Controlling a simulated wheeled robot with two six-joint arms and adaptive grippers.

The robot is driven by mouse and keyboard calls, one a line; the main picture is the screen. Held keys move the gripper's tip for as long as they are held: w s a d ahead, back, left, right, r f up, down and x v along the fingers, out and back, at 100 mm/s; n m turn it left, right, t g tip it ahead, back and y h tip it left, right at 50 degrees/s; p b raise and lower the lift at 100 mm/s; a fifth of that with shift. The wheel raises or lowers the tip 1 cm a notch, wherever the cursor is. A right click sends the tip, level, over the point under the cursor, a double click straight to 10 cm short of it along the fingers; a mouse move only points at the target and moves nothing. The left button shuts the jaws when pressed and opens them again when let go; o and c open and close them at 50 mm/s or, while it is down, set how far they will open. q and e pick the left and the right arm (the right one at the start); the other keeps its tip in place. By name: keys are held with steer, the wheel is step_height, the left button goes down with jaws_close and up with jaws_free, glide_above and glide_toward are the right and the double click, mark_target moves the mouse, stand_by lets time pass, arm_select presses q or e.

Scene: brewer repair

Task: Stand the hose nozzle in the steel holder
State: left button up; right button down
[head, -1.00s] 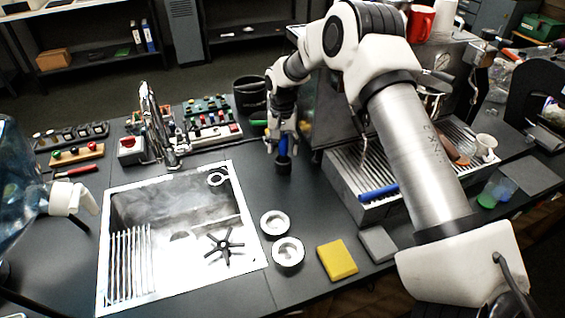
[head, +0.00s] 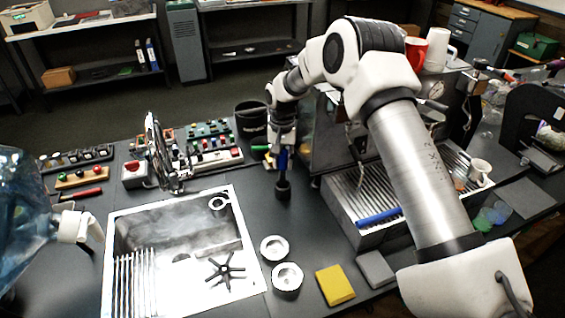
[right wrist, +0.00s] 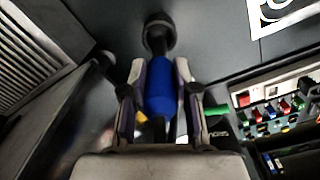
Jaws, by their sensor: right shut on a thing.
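My right gripper (head: 283,150) is shut on an upright blue piece with a wide black round end, which looks like the hose nozzle (head: 283,188). In the right wrist view, its blue body (right wrist: 161,88) sits between the two fingers of the gripper (right wrist: 152,100), with the black end beyond them. The black end is down at the dark worktop; I cannot tell whether it touches. I cannot tell which is the holder. My left gripper is not in view.
The sink (head: 231,192) holds a black star-shaped part (head: 225,268). A coffee machine's slatted tray (head: 345,200) with a blue bar is on the right. A black cup (head: 250,118) and button panels (head: 215,155) are behind. A yellow sponge (head: 335,286) lies in front.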

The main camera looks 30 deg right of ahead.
steer(key=r+p, duration=0.1)
steer(key=r, duration=0.1)
steer(key=r+p, duration=0.2)
steer(key=r, duration=0.1)
steer(key=r+p, duration=0.1)
steer(key=r, duration=0.1)
steer(key=shift+s+a+r, duration=0.1)
steer(key=shift+s+r, duration=0.2)
steer(key=shift+w+r+p, duration=0.2)
steer(key=shift+r+p, duration=0.25)
steer(key=shift+p, duration=0.2)
steer(key=shift+r, duration=0.8)
steer(key=shift+s+r, duration=0.1)
steer(key=shift+r, duration=0.45)
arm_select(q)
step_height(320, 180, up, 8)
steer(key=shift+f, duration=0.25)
arm_select(e)
steer(key=shift+r, duration=0.45)
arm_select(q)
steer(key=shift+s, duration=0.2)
